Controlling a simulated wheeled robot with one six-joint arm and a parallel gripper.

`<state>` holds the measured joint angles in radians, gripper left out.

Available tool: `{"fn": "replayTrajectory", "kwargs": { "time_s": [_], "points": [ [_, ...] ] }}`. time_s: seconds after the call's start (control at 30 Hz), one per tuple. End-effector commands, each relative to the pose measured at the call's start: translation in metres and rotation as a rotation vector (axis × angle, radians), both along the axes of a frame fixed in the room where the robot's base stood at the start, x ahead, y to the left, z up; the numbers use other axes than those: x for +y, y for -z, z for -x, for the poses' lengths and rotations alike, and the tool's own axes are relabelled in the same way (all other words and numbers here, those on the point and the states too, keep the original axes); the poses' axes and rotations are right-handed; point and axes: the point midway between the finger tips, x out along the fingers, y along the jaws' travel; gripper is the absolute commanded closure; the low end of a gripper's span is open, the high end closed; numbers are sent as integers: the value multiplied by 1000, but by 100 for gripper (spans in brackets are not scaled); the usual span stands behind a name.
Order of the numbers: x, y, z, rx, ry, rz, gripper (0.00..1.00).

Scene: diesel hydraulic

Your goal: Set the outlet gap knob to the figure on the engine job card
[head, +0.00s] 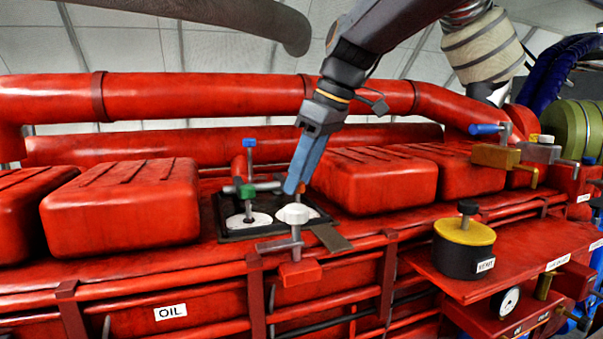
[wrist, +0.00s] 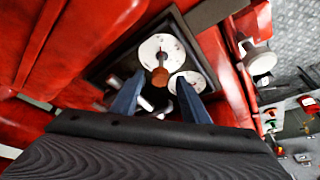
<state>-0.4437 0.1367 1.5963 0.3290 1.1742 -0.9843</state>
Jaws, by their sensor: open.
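Two white dials lie in a black recessed frame (head: 262,234) between the red covers. In the wrist view, the larger-looking dial (wrist: 158,47) has marks and a pointer, with an orange-brown knob (wrist: 160,76) at its near edge. The other white dial (wrist: 190,80) is partly hidden by a finger. In the head view, the left dial (head: 238,222) stands under a green-and-blue fitting (head: 248,188). My gripper (head: 295,189) has blue fingers and points down over the frame. It is open, with the knob between the fingertips in the wrist view; contact is unclear. I cannot read an outlet gap label or the job card.
Red covers (head: 122,208) flank the work area, and a red pipe (head: 200,97) runs behind. A black pot with yellow lid (head: 464,245) sits on the right shelf.

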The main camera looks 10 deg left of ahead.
Motion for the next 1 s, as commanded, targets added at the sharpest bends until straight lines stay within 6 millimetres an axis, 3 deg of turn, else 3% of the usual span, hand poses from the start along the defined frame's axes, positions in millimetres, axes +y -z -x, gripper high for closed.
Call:
{"fn": "replayTrajectory", "kwargs": {
  "time_s": [0.07,0.3,0.67,1.0],
  "points": [
    [0,0,0,0,0,0,59],
    [0,0,0,0,0,0,99],
    [0,-1,1,-2,54,0,100],
    [2,-2,4,-1,296,0,100]
  ]
}}
